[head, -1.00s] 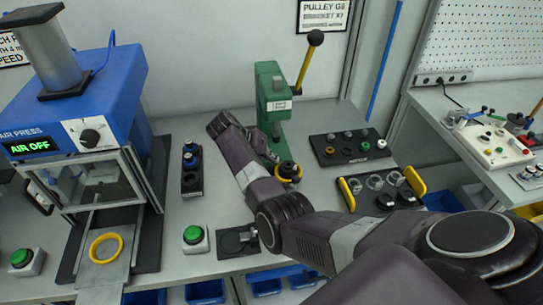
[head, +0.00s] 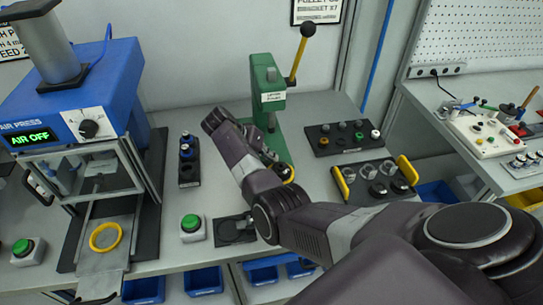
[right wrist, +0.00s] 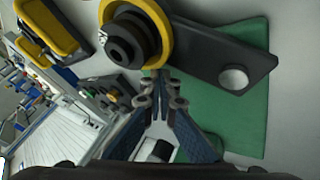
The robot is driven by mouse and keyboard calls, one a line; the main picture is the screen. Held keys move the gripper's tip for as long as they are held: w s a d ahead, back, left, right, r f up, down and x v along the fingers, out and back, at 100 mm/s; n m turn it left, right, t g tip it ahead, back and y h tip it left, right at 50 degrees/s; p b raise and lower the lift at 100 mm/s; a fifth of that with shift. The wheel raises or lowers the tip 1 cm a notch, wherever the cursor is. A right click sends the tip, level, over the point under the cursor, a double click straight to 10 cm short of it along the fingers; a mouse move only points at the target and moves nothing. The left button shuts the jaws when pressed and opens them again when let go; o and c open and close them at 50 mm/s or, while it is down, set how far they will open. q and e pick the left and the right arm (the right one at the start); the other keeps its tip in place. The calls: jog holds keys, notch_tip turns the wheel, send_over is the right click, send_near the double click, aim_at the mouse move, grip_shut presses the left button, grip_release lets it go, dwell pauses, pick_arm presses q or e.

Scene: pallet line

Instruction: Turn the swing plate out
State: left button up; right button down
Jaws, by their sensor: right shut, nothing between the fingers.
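The swing plate (right wrist: 205,58) shows in the right wrist view as a dark flat arm over the green base of the lever press. It has a pale round hole near its right end. At its left end sits a yellow ring (right wrist: 167,38) around a black stepped part. In the head view the yellow ring (head: 288,174) is partly hidden by my right arm, at the foot of the green lever press (head: 268,90). My right gripper (right wrist: 158,80) is shut and empty, its fingertips close to the ring's lower edge; contact cannot be told. My left gripper is not in view.
The blue air press (head: 85,90) reads AIR OFF at the left. A green button (head: 191,224) and a dark plate fixture (head: 233,230) are at the front.

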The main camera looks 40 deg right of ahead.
jog(key=shift+s+a, duration=0.2)
jog(key=shift+s, duration=0.05)
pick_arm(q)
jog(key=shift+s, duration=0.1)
pick_arm(e)
jog(key=shift+s+a, duration=0.15)
jog(key=shift+s, duration=0.05)
dwell(0.4)
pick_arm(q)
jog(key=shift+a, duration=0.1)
